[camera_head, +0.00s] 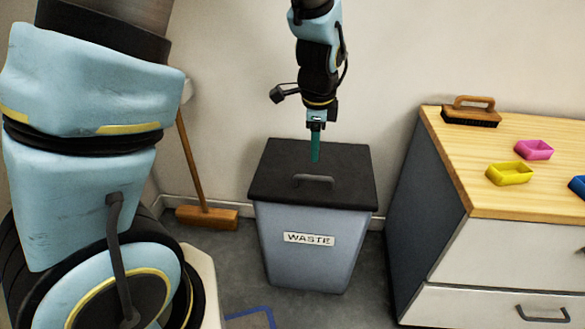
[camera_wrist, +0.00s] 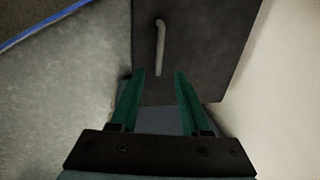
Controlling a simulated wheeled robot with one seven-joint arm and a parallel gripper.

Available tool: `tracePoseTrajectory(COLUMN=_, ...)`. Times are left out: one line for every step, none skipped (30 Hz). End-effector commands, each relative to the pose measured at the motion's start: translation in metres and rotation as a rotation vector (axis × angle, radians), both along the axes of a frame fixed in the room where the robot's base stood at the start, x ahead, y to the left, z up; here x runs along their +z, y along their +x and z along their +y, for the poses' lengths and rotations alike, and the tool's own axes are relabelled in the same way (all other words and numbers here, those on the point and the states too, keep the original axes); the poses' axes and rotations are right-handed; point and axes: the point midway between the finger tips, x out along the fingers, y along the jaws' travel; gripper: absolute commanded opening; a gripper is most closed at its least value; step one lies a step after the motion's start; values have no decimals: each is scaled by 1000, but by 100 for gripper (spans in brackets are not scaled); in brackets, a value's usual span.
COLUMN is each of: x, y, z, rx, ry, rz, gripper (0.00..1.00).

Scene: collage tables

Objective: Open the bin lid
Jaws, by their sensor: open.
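The waste bin (camera_head: 303,265) is grey-blue with a "WASTE" label and stands on the floor against the wall. Its dark flat lid (camera_head: 340,165) is shut, with a grey bar handle (camera_head: 314,181) near the front edge. My gripper (camera_head: 315,158) points down above the lid, in front of its back part in the picture; the height gap is hard to judge. In the wrist view the two green fingers of my gripper (camera_wrist: 160,83) are apart with nothing between them. The lid (camera_wrist: 200,45) and its handle (camera_wrist: 160,45) show beyond the fingertips, the handle apart from them.
A wooden-topped cabinet (camera_head: 470,185) stands to the right of the bin, bearing a brush (camera_head: 470,112), a pink tray (camera_head: 534,150), a yellow tray (camera_head: 509,174) and a blue one (camera_head: 578,186). A broom (camera_head: 207,217) leans at the wall on the left. Floor (camera_head: 350,300) in front is clear.

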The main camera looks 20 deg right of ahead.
Motion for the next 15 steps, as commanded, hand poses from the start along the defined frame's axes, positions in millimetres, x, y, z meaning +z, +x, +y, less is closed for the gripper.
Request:
tracePoseTrajectory(x=-6, y=1, z=0, rx=0, ry=2, rz=1, gripper=47)
tracePoseTrajectory(x=-10, y=1, z=0, rx=1, ry=3, rz=2, gripper=47)
tracePoseTrajectory(x=-16, y=3, z=0, rx=2, ry=3, rz=2, gripper=47)
tracePoseTrajectory(x=-21, y=3, z=0, rx=3, ry=3, rz=3, gripper=47)
tracePoseTrajectory(x=-27, y=4, z=-1, rx=4, ry=4, rz=3, gripper=47)
tracePoseTrajectory(x=-35, y=6, z=-1, rx=5, ry=4, rz=3, gripper=47)
tracePoseTrajectory(x=-40, y=7, z=-2, rx=4, ry=3, rz=3, gripper=47)
tracePoseTrajectory(x=-46, y=8, z=-2, rx=5, ry=4, rz=4, gripper=47)
tracePoseTrajectory(x=-54, y=10, z=-3, rx=5, ry=2, rz=2, gripper=47)
tracePoseTrajectory(x=-59, y=11, z=-3, rx=5, ry=2, rz=2, gripper=47)
tracePoseTrajectory(x=-64, y=12, z=-4, rx=5, ry=3, rz=3, gripper=47)
tracePoseTrajectory(x=-71, y=13, z=-4, rx=5, ry=2, rz=2, gripper=47)
tracePoseTrajectory(x=-75, y=14, z=-4, rx=5, ry=2, rz=2, gripper=47)
tracePoseTrajectory(x=-79, y=14, z=-5, rx=5, ry=2, rz=2, gripper=47)
tracePoseTrajectory(x=-84, y=15, z=-5, rx=6, ry=2, rz=2, gripper=47)
